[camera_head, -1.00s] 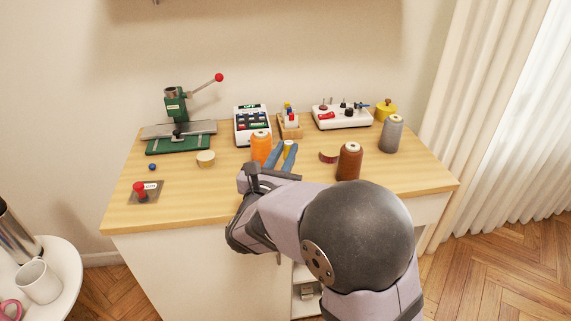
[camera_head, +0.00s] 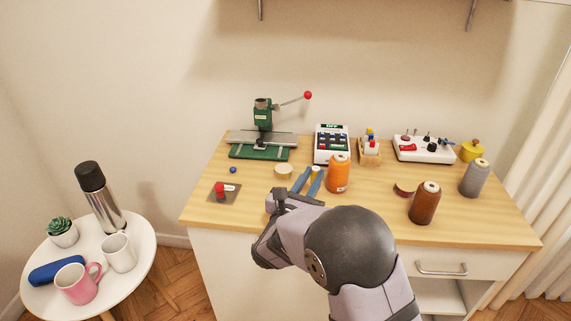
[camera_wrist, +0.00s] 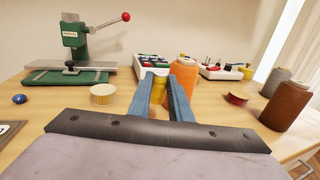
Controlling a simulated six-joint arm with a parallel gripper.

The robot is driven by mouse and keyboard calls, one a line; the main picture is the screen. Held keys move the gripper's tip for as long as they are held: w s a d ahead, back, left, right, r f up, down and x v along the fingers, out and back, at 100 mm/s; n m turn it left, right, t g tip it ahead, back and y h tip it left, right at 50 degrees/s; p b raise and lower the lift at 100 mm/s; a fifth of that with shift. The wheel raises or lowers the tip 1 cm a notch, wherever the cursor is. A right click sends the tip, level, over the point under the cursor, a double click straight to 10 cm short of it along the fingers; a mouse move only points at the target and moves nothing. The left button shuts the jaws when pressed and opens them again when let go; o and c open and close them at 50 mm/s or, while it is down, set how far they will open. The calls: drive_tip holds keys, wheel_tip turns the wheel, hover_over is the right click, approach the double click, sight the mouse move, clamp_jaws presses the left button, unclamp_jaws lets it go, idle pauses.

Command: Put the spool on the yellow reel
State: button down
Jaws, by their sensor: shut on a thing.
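My gripper (camera_head: 309,178) points away over the worktop, its blue fingers closed on a small yellow spool (camera_wrist: 159,98) with a pale top. The spool also shows between the fingertips in the head view (camera_head: 314,172). It looks upright; the fingers and palm hide part of it. A short, wide, pale-yellow reel (camera_head: 283,171) lies flat on the wood, just left of my fingers. In the wrist view the reel (camera_wrist: 103,94) is left of the left finger, apart from the spool, its top bare. I cannot tell the spool's height above the worktop.
An orange thread cone (camera_head: 338,173) stands close on the right of my fingers. A green press (camera_head: 263,140) is behind the reel. A dark red reel (camera_head: 404,189), brown cone (camera_head: 425,204) and grey cone (camera_head: 474,178) stand farther right. A blue ball (camera_head: 233,170) and red button (camera_head: 220,190) lie left.

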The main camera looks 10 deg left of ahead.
drive_tip(key=w+a+r, duration=0.2)
drive_tip(key=w+a, duration=0.2)
drive_tip(key=a, duration=0.3)
wheel_tip(320, 180, up, 6)
drive_tip(key=r, duration=0.1)
hover_over(284, 172)
drive_tip(key=a, duration=0.1)
drive_tip(key=shift+y, duration=0.3)
drive_tip(key=shift+s+f, duration=0.15)
drive_tip(key=shift+f, duration=1.55)
drive_tip(key=shift+s+f, duration=0.15)
drive_tip(key=shift+f, duration=1.6)
drive_tip(key=shift+s+f, duration=0.15)
drive_tip(key=shift+f, duration=1.55)
drive_tip(key=shift+f, duration=0.1)
drive_tip(key=shift+f, duration=0.1)
drive_tip(key=c, duration=1.6)
unclamp_jaws()
